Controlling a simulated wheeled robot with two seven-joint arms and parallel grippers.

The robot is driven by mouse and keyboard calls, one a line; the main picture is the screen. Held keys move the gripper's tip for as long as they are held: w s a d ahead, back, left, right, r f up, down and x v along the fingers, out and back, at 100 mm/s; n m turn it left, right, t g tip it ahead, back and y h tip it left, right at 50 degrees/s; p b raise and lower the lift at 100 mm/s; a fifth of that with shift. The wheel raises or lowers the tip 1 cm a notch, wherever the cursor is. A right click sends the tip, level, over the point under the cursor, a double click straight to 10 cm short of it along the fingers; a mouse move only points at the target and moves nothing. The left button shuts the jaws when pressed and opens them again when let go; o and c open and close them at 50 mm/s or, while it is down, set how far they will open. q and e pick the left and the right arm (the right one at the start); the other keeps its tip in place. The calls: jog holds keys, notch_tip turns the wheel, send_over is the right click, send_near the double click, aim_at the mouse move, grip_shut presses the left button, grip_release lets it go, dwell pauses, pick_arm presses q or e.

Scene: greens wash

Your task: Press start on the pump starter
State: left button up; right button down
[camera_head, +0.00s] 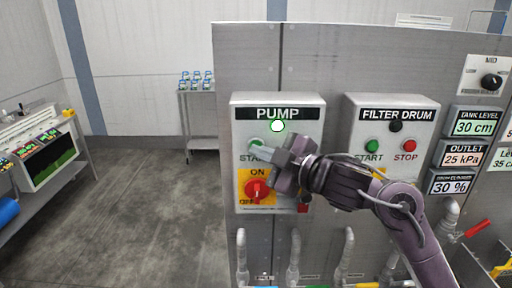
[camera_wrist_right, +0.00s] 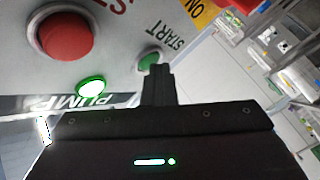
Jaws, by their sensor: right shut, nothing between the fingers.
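The pump starter (camera_head: 311,104) is a light grey box labelled PUMP on the upright panel. Its lamp (camera_head: 278,126) glows green, and it also glows in the wrist view (camera_wrist_right: 90,87). The green START button (camera_head: 256,142) is at the box's left; the wrist view shows it (camera_wrist_right: 149,61) just beyond my fingertips. My right gripper (camera_head: 262,151) is shut and empty, its tips at the button; I cannot tell whether they touch. The red stop button (camera_wrist_right: 66,34) shows in the wrist view, but my gripper hides it in the head view. My left gripper is out of view.
A red rotary switch (camera_head: 257,190) on a yellow plate sits below START. The FILTER DRUM box (camera_head: 420,105), with green and red buttons, is to the right. Grey pipes (camera_head: 294,250) rise below. Open floor lies to the left, before a bench (camera_head: 48,178).

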jog(key=shift+s, duration=0.8)
jog(key=shift+s, duration=0.1)
jog(key=s, duration=0.4)
jog(key=shift+s+p, duration=0.35)
jog(key=shift+s, duration=0.05)
dwell(0.3)
